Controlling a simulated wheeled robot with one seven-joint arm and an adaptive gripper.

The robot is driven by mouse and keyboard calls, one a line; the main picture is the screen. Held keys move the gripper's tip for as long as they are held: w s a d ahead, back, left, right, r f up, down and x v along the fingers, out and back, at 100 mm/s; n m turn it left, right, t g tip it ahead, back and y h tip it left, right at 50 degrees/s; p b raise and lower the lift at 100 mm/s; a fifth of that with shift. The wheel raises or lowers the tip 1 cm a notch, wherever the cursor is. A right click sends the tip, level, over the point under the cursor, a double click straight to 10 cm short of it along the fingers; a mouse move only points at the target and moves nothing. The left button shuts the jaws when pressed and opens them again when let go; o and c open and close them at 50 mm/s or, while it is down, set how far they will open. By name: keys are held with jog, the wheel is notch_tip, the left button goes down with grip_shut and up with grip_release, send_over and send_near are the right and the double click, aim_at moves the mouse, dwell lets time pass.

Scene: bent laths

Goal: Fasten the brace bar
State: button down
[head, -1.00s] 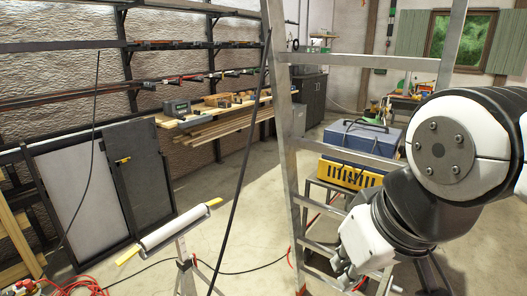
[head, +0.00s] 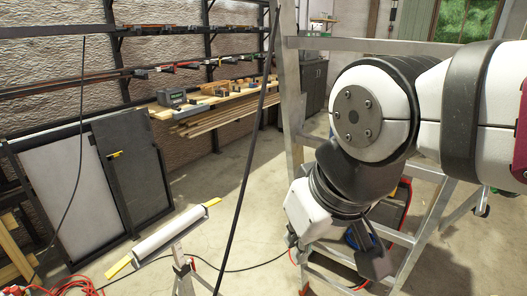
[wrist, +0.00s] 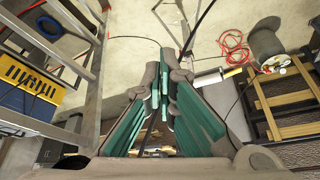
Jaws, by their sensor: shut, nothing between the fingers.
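My gripper (wrist: 163,88) is shut and empty in the wrist view, its teal-padded fingers together. In the head view my arm reaches down in front of the metal stepladder (head: 290,110), and its wrist hides part of the rungs; the fingertips are hard to make out there. The stepladder also shows at the left of the wrist view (wrist: 92,85). A thin dark line (head: 243,145) slants down the head view left of the ladder; I cannot tell whether it is a bar or a cable. I cannot pick out the brace bar with certainty.
A roller stand (head: 172,237) with yellow ends stands left of the ladder. Red cable (wrist: 235,48) lies on the floor. A blue and yellow box (wrist: 32,80) sits beyond the ladder. Floor between panels and ladder is partly clear.

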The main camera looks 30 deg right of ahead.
jog(key=d+f+m+g+h+p, duration=0.1)
jog(key=d+f+m+g+h, duration=0.15)
jog(key=d+m+g, duration=0.4)
jog(key=d+f+m+g+h, duration=0.2)
jog(key=d+m+g+h, duration=0.15)
jog(key=d, duration=0.55)
jog(key=w+d+r+m+g+h, duration=0.3)
jog(key=d+m+g+h, duration=0.4)
jog(key=d, duration=0.5)
jog(key=g+p, duration=0.1)
jog(key=g, duration=0.1)
jog(key=shift+w+d+g, duration=0.15)
jog(key=shift+g, duration=0.25)
jog(key=shift+r, duration=0.1)
jog(key=p+x, duration=0.2)
jog(key=x, duration=0.8)
